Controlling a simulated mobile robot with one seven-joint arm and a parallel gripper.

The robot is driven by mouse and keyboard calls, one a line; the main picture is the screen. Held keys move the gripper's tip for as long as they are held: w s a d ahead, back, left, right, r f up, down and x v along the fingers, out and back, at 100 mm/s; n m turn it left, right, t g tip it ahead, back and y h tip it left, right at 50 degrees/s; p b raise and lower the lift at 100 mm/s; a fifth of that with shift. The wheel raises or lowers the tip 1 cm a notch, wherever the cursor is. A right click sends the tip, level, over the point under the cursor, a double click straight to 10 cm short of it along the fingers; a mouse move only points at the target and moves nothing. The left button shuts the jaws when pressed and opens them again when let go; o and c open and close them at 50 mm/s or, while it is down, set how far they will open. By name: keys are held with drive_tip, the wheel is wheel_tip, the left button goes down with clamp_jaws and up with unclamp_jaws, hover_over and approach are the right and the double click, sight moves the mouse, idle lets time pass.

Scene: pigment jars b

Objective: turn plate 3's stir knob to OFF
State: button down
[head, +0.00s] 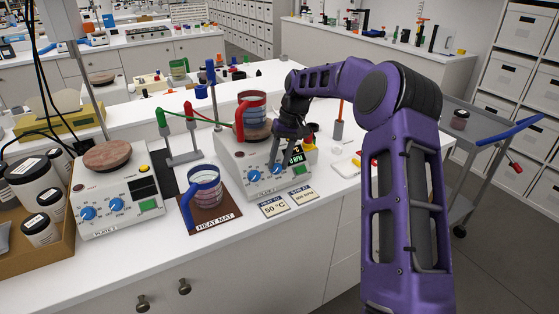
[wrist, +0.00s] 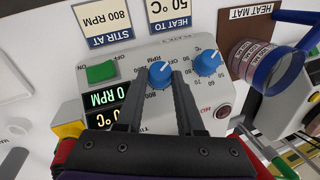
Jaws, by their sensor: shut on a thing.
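The hot plate unit (head: 232,160) stands on the white bench, with two blue knobs on its front. Its number is too small to read surely. In the wrist view, which is upside down, the stir knob (wrist: 160,74) sits by the RPM scale. The heat knob (wrist: 208,63) is beside it on the °C scale. My gripper (wrist: 169,78) has its two fingers closed on the stir knob; it also shows in the head view (head: 279,160), reaching down at the panel. The fingers hide part of the stir scale. The display (wrist: 107,99) reads 0 RPM.
A red-handled beaker (head: 252,110) stands on this unit's top, close to my wrist. A blue-handled beaker (head: 206,188) is on the heat mat (head: 225,215). A green switch (wrist: 101,72) and cards (head: 273,207) are nearby. Another plate unit (head: 120,190) stands at left.

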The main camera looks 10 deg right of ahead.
drive_tip(key=shift+a, duration=0.1)
drive_tip(key=c, duration=0.5)
unclamp_jaws()
drive_tip(key=shift+w+f, duration=0.1)
drive_tip(key=v, duration=1.7)
drive_tip(key=shift+r, duration=0.2)
